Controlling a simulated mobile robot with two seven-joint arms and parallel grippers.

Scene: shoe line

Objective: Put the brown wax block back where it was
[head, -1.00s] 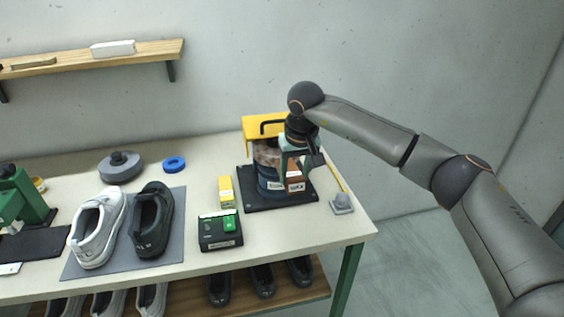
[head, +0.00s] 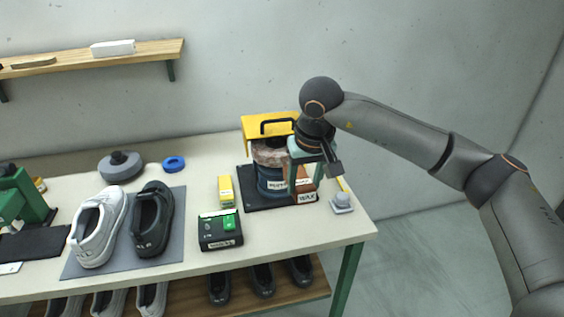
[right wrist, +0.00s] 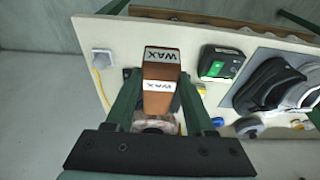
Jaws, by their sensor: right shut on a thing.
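The brown wax block (head: 306,189), with white WAX labels, is between the fingers of my right gripper (head: 305,176). My left gripper is not in view.
A yellow hood with a black handle (head: 262,123) stands over the pot. A yellow box (head: 226,190) and a black box with a green top part (head: 220,232) are to the left. A grey block with a yellow cord (head: 342,203) is close on the right, near the table edge.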

